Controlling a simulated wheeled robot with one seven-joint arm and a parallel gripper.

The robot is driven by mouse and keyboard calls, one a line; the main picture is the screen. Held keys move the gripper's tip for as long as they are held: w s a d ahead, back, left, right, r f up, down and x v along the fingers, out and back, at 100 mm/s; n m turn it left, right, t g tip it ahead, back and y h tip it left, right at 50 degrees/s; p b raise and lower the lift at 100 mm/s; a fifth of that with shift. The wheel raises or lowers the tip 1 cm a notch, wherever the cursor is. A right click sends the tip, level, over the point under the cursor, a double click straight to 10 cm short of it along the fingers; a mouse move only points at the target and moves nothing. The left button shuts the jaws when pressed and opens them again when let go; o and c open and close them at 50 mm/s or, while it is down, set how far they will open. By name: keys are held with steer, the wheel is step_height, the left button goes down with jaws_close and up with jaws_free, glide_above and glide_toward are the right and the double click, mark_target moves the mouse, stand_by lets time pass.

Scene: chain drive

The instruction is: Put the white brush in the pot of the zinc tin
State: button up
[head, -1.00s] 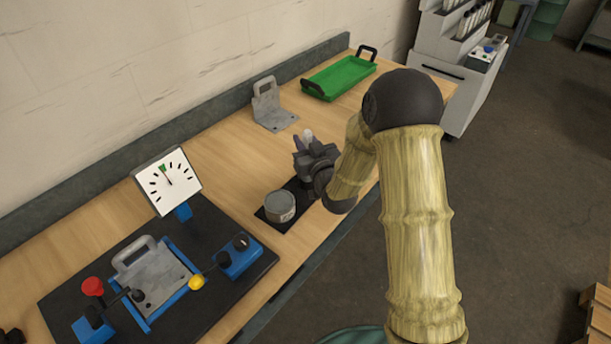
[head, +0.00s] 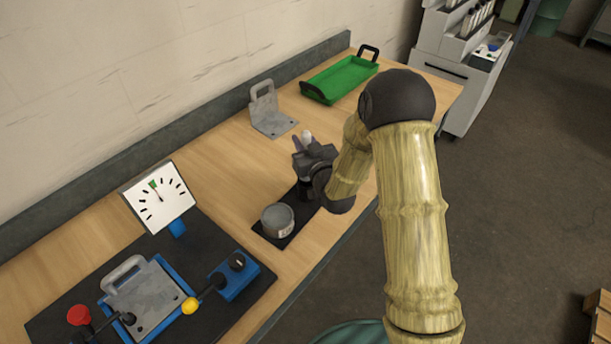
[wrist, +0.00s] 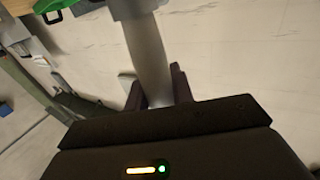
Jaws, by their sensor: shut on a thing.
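The zinc tin (head: 278,221) is a short grey round pot with a label, standing upright on a dark mat (head: 301,205) near the bench's front edge. My gripper (head: 303,146) is beyond the tin and apart from it, seen from behind. It is shut on the white brush (head: 307,136), whose pale tip shows above the fingers. In the wrist view, the brush (wrist: 148,58) is a pale rod between my two dark fingers (wrist: 157,92), with a wider grey part at the top. The tin is not clearly visible in the wrist view.
A grey metal bracket (head: 268,113) and a green tray (head: 340,79) stand farther back on the bench. A dial gauge (head: 158,197) and a dark fixture board with blue clamps (head: 233,276) lie to the left. Bare wood (head: 215,170) lies behind the tin.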

steer(key=shift+w+d+f+p, duration=0.1)
steer(key=shift+f+p, duration=0.1)
steer(key=shift+f, duration=0.85)
steer(key=shift+w+d+f+p, duration=0.1)
steer(key=shift+f+p, duration=0.1)
steer(key=shift+f, duration=0.85)
steer(key=shift+a, duration=0.1)
steer(key=shift+f+p, duration=0.5)
steer(key=shift+f, duration=1.6)
steer(key=shift+f, duration=0.1)
steer(key=o, duration=1)
